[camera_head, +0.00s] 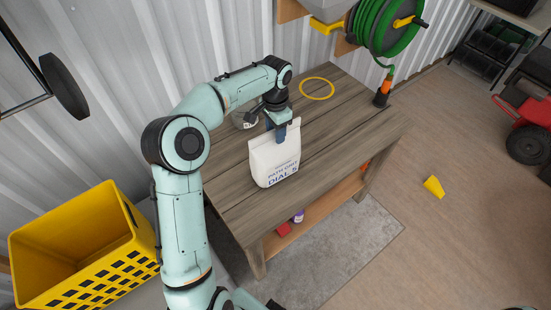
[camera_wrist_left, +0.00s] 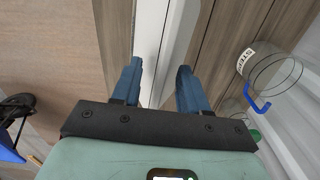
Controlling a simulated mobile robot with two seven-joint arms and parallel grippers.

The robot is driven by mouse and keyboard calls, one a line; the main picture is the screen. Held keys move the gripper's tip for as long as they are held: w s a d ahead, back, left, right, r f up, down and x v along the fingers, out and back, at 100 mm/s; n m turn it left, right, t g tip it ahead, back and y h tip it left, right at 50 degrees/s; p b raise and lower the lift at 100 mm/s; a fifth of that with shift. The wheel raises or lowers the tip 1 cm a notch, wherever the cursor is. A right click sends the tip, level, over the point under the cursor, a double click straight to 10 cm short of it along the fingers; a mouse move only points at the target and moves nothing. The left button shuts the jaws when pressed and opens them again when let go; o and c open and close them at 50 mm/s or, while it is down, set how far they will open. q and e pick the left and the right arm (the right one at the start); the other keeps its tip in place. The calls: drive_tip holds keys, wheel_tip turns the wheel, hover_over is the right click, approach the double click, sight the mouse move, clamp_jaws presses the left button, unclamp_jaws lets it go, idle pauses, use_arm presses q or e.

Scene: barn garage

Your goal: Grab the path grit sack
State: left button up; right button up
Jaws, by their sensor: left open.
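The path grit sack (camera_head: 274,165) is a white bag with dark lettering, standing upright on the wooden workbench (camera_head: 335,140). My left gripper (camera_head: 281,136) is over its top edge, blue fingers pointing down. In the left wrist view the open fingers (camera_wrist_left: 158,75) stand on either side of the narrow white top of the sack (camera_wrist_left: 168,45), with a gap visible between them. Whether a finger touches the sack I cannot tell. The gripper hides part of the sack's top in the head view. My right gripper is not in view.
A clear labelled container (camera_wrist_left: 268,68) stands close beside the sack, near the wall. A yellow ring (camera_head: 317,88) and an orange-topped nozzle (camera_head: 384,90) are farther along the bench. A yellow crate (camera_head: 75,250) stands at left. The bench front is clear.

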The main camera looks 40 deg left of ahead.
use_arm(q)
clamp_jaws()
idle(1.2)
drive_tip(key=shift+r, duration=0.1)
